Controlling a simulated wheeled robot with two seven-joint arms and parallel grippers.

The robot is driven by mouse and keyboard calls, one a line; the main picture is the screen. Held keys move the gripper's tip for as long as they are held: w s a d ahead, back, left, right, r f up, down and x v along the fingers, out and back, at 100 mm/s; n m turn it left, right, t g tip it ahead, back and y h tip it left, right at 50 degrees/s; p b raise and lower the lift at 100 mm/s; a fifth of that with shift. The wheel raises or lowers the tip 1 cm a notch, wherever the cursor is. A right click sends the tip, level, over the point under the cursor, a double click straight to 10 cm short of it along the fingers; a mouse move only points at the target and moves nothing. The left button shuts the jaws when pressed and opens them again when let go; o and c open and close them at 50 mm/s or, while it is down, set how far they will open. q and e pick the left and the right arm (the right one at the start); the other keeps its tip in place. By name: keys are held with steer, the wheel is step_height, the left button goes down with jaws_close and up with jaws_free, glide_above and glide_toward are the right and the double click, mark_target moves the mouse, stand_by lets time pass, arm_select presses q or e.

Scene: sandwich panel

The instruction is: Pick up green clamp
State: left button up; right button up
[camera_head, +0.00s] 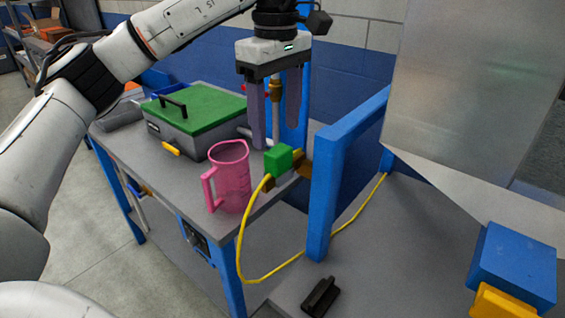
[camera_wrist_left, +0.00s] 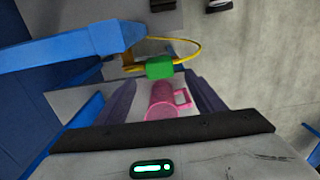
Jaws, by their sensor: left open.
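The green clamp (camera_head: 279,160) sits at the right edge of the grey workbench, beside the blue post, with a yellow cable running from it. It also shows in the left wrist view (camera_wrist_left: 159,68), beyond and between my fingers. My left gripper (camera_head: 276,145) is open and points down, above and around the area just behind the clamp in the head view. Its fingers hold nothing that I can see. A brass-coloured fitting (camera_head: 274,90) shows between the fingers. My right gripper is not in view.
A pink jug (camera_head: 232,178) stands left of the clamp, close to it. A grey box with a green lid (camera_head: 193,110) stands further left. A blue frame (camera_head: 330,190) rises right of the clamp. A black object (camera_head: 320,297) and blue block (camera_head: 513,264) lie on the lower right surface.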

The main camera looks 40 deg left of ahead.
mark_target(278, 149)
arm_select(q)
steer(key=shift+s+f, duration=0.15)
steer(key=shift+f, duration=0.35)
step_height(278, 149, down, 6)
steer(key=shift+d+r, duration=0.1)
steer(key=shift+d, duration=0.05)
steer(key=c, duration=1.2)
step_height(278, 149, up, 10)
steer(key=shift+r+p, duration=0.1)
steer(key=shift+p, duration=0.4)
